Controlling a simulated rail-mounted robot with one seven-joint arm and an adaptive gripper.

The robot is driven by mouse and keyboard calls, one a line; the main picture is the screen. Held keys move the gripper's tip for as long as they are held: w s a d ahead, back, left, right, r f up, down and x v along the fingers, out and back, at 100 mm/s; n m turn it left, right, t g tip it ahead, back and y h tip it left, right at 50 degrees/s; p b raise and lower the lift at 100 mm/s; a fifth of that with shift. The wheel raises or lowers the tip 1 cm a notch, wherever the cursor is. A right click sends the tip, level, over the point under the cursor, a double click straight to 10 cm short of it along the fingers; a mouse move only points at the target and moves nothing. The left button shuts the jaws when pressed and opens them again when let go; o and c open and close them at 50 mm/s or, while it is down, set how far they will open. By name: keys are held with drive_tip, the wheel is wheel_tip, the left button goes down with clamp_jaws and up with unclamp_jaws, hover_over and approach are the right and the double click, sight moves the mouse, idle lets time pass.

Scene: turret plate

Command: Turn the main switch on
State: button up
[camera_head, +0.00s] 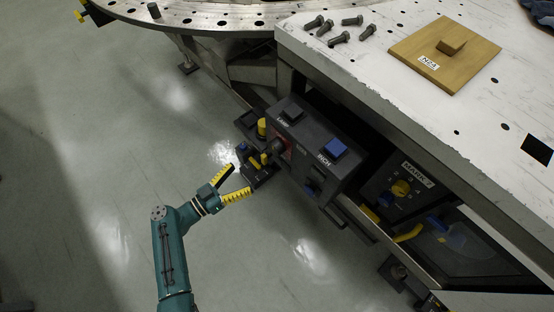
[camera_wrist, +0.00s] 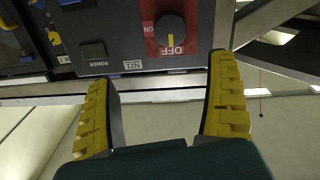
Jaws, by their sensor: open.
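The main switch is a round black knob (camera_wrist: 170,29) on a red plate marked ON and OFF, in the wrist view. Its yellow mark points down at OFF. In the head view the red plate (camera_head: 283,150) shows on the left face of the dark control box (camera_head: 315,150), with the knob small there. My gripper (camera_head: 239,179) is open and empty, left of the box. In the wrist view my yellow-padded fingers (camera_wrist: 163,72) are spread below the knob, one to each side, and do not appear to touch it.
A POWER button (camera_wrist: 93,49) sits left of the knob. The box carries a blue button (camera_head: 335,148). Small yellow-topped controls (camera_head: 262,127) stand beside it. The tabletop (camera_head: 400,110) overhangs behind, holding bolts (camera_head: 339,38) and a wooden block (camera_head: 452,46). Open floor (camera_head: 90,130) lies left.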

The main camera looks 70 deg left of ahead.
sight(273, 150)
drive_tip(key=shift+y, duration=0.3)
drive_tip(key=b+x, duration=0.2)
drive_tip(key=x, duration=0.3)
drive_tip(key=a+b+x, duration=0.1)
drive_tip(key=b+x, duration=0.2)
drive_tip(key=x, duration=0.2)
drive_tip(key=f+b+x, duration=0.1)
drive_tip(key=b+x, duration=0.1)
drive_tip(key=x, duration=0.3)
drive_tip(key=shift+s+a+f, duration=0.15)
drive_tip(key=shift+a, duration=0.05)
drive_tip(key=shift+w+a, duration=0.1)
drive_tip(key=shift+w, duration=0.15)
drive_tip(key=c, duration=1.2)
